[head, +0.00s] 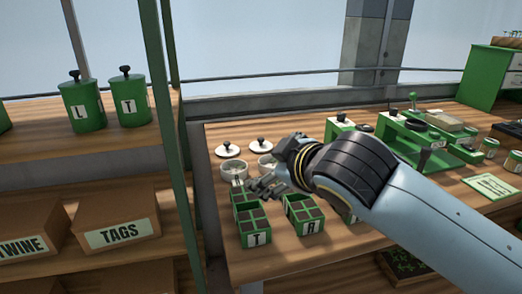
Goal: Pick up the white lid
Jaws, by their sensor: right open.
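Two round white lids with dark knobs lie at the back left of the wooden bench: a left white lid (227,151) and a right white lid (260,146). Just in front of them stand a left white pot (233,171) and a right white pot (267,161), the latter partly hidden by my gripper. My right gripper (262,188) reaches in from the right. It is open, with its fingers over the area between the pots and the green seed trays, in front of the lids. I see nothing held in it. My left gripper is out of view.
Green seed trays (256,239) marked with letters stand below the gripper. A shelf on the left holds green canisters (131,100) and boxes (120,222), with a green post (188,150) beside the bench. A green seeding device (413,130) stands right.

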